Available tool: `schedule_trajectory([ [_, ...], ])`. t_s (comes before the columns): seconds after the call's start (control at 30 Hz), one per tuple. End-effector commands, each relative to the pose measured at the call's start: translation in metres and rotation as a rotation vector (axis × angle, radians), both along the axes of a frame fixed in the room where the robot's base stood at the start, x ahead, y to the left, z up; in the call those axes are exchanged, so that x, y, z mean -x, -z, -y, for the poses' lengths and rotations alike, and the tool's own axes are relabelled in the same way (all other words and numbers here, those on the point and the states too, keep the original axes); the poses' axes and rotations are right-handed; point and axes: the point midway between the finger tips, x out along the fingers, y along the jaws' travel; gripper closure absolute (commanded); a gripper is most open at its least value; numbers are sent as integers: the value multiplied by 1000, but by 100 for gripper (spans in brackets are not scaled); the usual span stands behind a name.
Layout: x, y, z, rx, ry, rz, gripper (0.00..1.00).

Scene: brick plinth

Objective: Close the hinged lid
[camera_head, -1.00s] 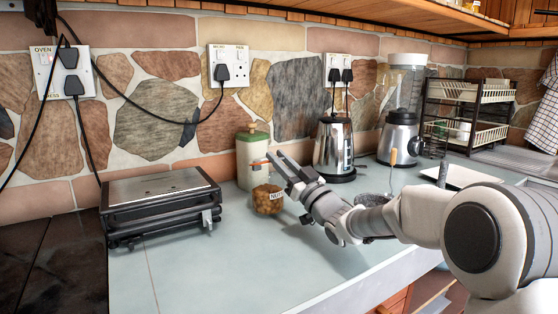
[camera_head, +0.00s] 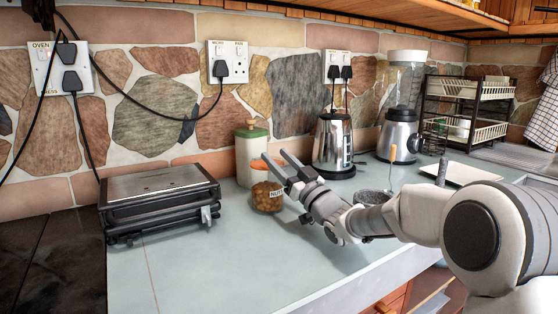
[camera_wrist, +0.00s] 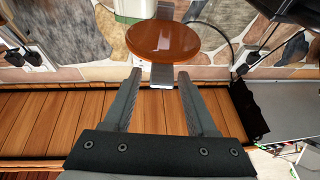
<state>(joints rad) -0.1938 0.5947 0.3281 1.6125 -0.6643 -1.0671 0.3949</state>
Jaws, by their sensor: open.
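A small jar of brown nuts (camera_head: 267,198) with a "NUTS" label stands on the worktop. Its orange-brown lid (camera_head: 259,164) shows above the jar's mouth, raised and not resting flat on it. My gripper (camera_head: 274,155) is at the lid, its fingers partly covering it. In the wrist view the lid (camera_wrist: 163,38) is a round disc just beyond the fingertips, with a grey strip behind it. My gripper (camera_wrist: 160,74) is open with nothing between its fingers. I cannot tell whether a finger touches the lid. The hinge is not clear.
A cream canister with a green top (camera_head: 251,158) stands close behind the jar. A grill press (camera_head: 158,200) is to the left, a kettle (camera_head: 333,148) and a blender (camera_head: 400,130) to the right. The worktop in front (camera_head: 230,260) is clear.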

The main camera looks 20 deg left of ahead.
Motion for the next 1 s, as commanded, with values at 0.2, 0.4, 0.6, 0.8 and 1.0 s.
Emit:
schedule_trajectory([
  [0.2, 2, 0, 4, 0, 1, 0, 43],
  [0.4, 15, 2, 27, 1, 3, -2, 43],
  [0.6, 37, 2, 61, 2, 3, -2, 43],
  [0.8, 57, 2, 92, 1, 2, 0, 43],
  [1.0, 67, 4, 109, 0, 1, 0, 43],
])
